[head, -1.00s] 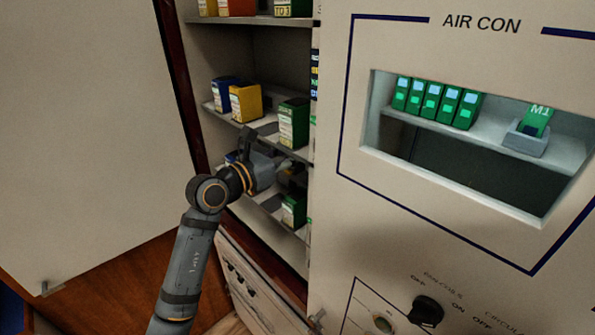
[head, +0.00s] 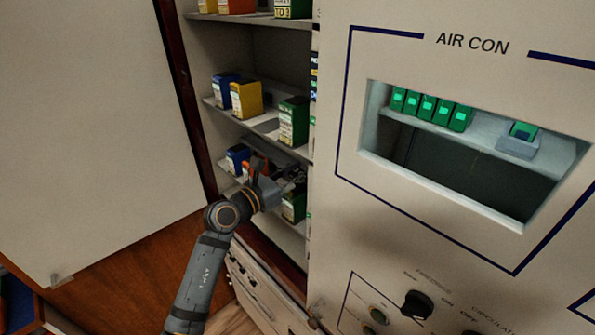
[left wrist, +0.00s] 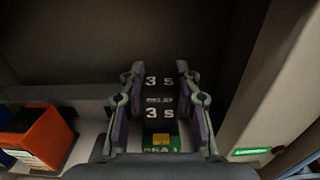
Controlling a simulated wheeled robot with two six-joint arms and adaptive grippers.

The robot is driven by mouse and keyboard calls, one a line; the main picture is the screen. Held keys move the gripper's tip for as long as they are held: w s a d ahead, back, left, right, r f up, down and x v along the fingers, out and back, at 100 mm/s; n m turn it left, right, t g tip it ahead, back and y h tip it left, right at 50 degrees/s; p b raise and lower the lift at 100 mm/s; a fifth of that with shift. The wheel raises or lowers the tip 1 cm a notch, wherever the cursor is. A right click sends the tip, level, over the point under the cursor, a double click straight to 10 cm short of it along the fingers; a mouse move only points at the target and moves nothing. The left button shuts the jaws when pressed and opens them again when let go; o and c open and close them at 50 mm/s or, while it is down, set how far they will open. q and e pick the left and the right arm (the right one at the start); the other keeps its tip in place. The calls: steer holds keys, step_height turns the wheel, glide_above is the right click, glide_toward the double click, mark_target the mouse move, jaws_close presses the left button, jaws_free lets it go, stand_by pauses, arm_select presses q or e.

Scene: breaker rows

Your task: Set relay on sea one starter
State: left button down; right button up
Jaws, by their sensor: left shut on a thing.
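My left gripper (head: 296,182) reaches to the lower cabinet shelf, above a green starter box (head: 293,208). In the left wrist view my left gripper (left wrist: 160,92) is shut on a black relay block (left wrist: 160,98), with a purple-lined finger on each side. White letters on the block read "3 S" and "DELAY". Just below it in that view is the green box's top (left wrist: 160,150), with a yellow patch and lettering that seems to end in "1". I cannot tell whether the block touches the green box. My right gripper is not in view.
Blue (head: 238,158) and orange (left wrist: 40,137) boxes stand left on the same shelf. Blue (head: 222,90), yellow (head: 246,99) and green (head: 293,121) boxes stand on the shelf above. The AIR CON panel (head: 420,240) rises close on the right; an open door (head: 90,130) is left.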

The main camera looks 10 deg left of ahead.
arm_select(q)
steer(key=c, duration=1)
jaws_free()
steer(key=shift+f, duration=0.1)
steer(key=shift+o, duration=0.2)
steer(key=b+v, duration=0.2)
steer(key=v, duration=0.4)
steer(key=shift+s, duration=0.15)
steer(key=p, duration=0.2)
glide_toward(293, 176)
steer(key=shift+s+a+r, duration=0.15)
steer(key=shift+s+r, duration=0.05)
steer(key=shift+w, duration=0.1)
